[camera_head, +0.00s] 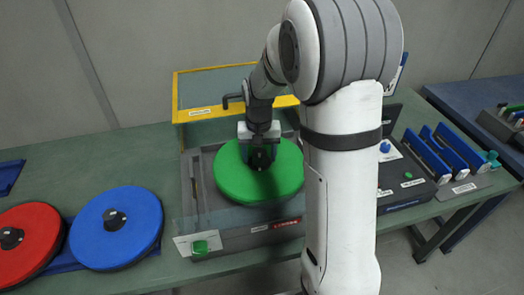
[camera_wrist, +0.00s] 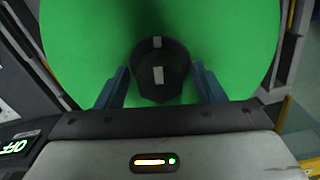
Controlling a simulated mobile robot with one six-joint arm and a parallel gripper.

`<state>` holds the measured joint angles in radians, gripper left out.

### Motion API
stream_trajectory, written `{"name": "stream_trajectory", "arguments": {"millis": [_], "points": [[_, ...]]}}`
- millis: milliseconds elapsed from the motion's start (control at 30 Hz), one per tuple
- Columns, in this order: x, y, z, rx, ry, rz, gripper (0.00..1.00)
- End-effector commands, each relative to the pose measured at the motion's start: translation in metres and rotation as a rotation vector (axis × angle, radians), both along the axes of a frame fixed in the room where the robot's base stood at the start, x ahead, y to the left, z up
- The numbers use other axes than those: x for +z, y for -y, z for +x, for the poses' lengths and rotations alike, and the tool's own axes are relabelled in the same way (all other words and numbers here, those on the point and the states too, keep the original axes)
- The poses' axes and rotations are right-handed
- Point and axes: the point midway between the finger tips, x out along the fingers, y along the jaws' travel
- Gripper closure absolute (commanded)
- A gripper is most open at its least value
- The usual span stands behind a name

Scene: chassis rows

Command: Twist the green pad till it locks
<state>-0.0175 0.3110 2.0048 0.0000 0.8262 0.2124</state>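The green pad (camera_head: 232,180) is a round disc lying flat in a grey fixture with clear panels. In the wrist view the green pad (camera_wrist: 80,50) fills the upper part, with a black knob (camera_wrist: 160,75) at its middle. My gripper (camera_head: 260,160) reaches down over the pad's centre. In the wrist view its two blue fingers (camera_wrist: 162,80) stand on either side of the knob, with narrow strips of green between fingers and knob. Any contact deeper down is hidden. The pad's right edge is partly behind my arm in the head view.
A blue disc (camera_head: 140,222) and a red disc (camera_head: 36,225) lie to the left on the green table (camera_head: 130,160). A yellow-framed panel (camera_head: 205,95) stands behind the fixture. A green button (camera_head: 200,247) is at its front left. Blue plates (camera_head: 452,150) stand in a rack to the right.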

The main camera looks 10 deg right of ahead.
Motion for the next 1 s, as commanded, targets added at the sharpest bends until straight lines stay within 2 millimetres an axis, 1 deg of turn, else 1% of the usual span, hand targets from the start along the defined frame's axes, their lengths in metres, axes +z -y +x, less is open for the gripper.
{"name": "stream_trajectory", "arguments": {"millis": [33,67,733,967,1000], "points": [[0.0002,0.0001,0.0001,0.0,0.0,0.0,0.42],[0.0002,0.0001,0.0001,0.0,0.0,0.0,0.45],[0.0005,0.0006,0.0002,-0.001,0.001,0.0,0.99],[0.0006,0.0007,0.0002,-0.002,0.001,0.0,1.0],[0.0006,0.0007,0.0002,-0.002,0.001,0.0,0.65]]}}
